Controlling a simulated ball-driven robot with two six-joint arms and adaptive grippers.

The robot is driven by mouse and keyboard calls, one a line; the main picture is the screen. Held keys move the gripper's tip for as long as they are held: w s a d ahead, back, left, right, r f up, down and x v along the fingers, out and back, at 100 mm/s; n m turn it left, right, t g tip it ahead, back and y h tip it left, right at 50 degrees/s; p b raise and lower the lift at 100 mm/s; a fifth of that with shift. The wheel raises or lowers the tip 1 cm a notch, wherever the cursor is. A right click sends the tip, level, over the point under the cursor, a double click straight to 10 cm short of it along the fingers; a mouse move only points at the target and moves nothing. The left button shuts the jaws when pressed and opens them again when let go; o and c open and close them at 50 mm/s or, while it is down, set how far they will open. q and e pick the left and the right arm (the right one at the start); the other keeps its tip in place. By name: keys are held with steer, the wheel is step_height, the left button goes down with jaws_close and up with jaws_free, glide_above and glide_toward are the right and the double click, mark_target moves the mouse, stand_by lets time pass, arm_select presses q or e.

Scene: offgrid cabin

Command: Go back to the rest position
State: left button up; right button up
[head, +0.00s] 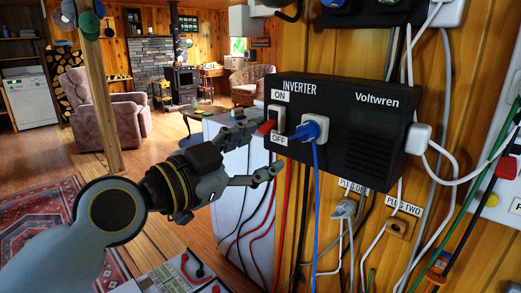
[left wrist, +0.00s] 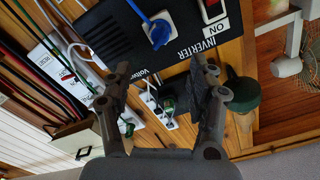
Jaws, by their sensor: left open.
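My left gripper (head: 262,150) is open and empty in the head view, in front of the left end of the black inverter (head: 375,115). Its upper finger ends close to the red switch (head: 267,127), which sits between the ON and OFF labels; I cannot tell whether they touch. The lower finger is below the OFF label. In the left wrist view both fingers of the left gripper (left wrist: 160,78) are spread apart, with the inverter (left wrist: 125,30) beyond them and the red switch (left wrist: 213,4) at the top edge. My right gripper is not in view.
A blue plug (head: 309,131) with a hanging blue cable sits in the inverter beside the switch. Sockets labelled PLUG ONE and PLUG TWO (head: 399,228) and loose cables lie below. A grey cabinet (head: 232,205) stands behind the gripper. Open floor lies at left.

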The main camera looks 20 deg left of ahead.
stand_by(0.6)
arm_select(q)
step_height(320, 180, down, 21)
steer(key=a+n+g+y+b, duration=0.2)
steer(key=a+g+y, duration=0.1)
steer(key=s+a+f+n+g+y+b, duration=0.1)
steer(key=s+f+g, duration=0.15)
steer(key=f, duration=0.55)
steer(key=s+a+f+g, duration=0.1)
steer(key=s+f, duration=0.3)
steer(key=f, duration=0.3)
steer(key=s+a+f+n+g+y+b, duration=0.1)
steer(key=s+a+f+g, duration=0.15)
steer(key=f, duration=0.55)
steer(key=s+a+f+n+g+y+b, duration=0.15)
steer(key=s+f+g, duration=0.25)
steer(key=s+f, duration=1.35)
steer(key=s+a+f+n+g, duration=0.1)
steer(key=s+f+n, duration=0.1)
steer(key=s, duration=0.7)
steer(key=s+a+f+n+g, duration=0.1)
steer(key=s+f+n+g, duration=0.1)
steer(key=s, duration=0.7)
steer(key=shift+a+f, duration=0.25)
steer(key=shift+f, duration=0.3)
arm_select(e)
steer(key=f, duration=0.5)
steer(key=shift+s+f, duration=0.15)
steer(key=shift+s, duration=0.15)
